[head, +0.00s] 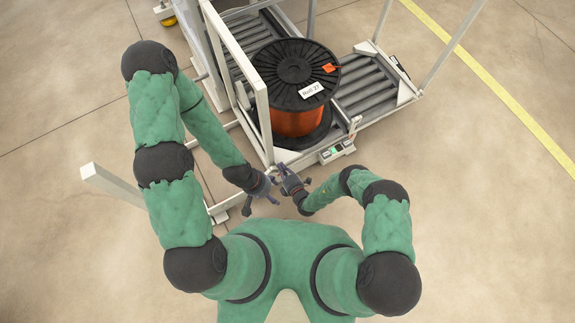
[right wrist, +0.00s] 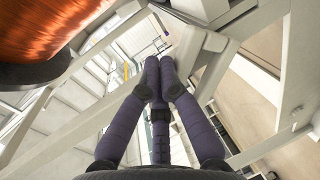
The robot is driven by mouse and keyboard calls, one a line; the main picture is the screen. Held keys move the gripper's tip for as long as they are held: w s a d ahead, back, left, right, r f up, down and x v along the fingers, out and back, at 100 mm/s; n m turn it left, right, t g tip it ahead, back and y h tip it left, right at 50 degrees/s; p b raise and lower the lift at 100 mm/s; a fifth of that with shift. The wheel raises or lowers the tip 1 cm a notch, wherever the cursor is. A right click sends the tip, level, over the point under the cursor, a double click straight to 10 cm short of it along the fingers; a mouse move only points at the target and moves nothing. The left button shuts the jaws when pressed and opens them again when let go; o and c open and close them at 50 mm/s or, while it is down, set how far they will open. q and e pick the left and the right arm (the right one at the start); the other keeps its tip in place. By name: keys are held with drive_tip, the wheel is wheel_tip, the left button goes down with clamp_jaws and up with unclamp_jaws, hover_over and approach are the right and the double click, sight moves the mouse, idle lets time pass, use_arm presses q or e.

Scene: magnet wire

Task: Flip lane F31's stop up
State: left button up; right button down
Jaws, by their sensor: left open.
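Two roller lanes stand at the top of the head view. The front end of the right lane (head: 375,93) carries a small box with a green light (head: 336,151) and a small upright pale part (head: 354,126). I cannot read a lane number or tell which part is F31's stop. My left gripper (head: 262,197) is open and empty, low beside the frame's front. My right gripper (head: 285,172) is just above and right of it, near the lane's front corner. In the right wrist view its fingers (right wrist: 159,62) meet at the tips, with nothing visible between them.
A black-flanged spool of copper wire (head: 297,122), labelled Roll 27 with an orange tag, stands on the rollers close ahead. White frame posts (head: 263,122) rise left of it. A pale beam (head: 112,184) lies at the left. The floor at the right is clear.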

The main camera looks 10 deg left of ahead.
drive_tip(key=s+d+p, duration=0.1)
drive_tip(key=s+d, duration=0.2)
drive_tip(key=s, duration=0.3)
drive_tip(key=shift+d+r+g, duration=0.2)
drive_tip(key=shift+d+g, duration=0.1)
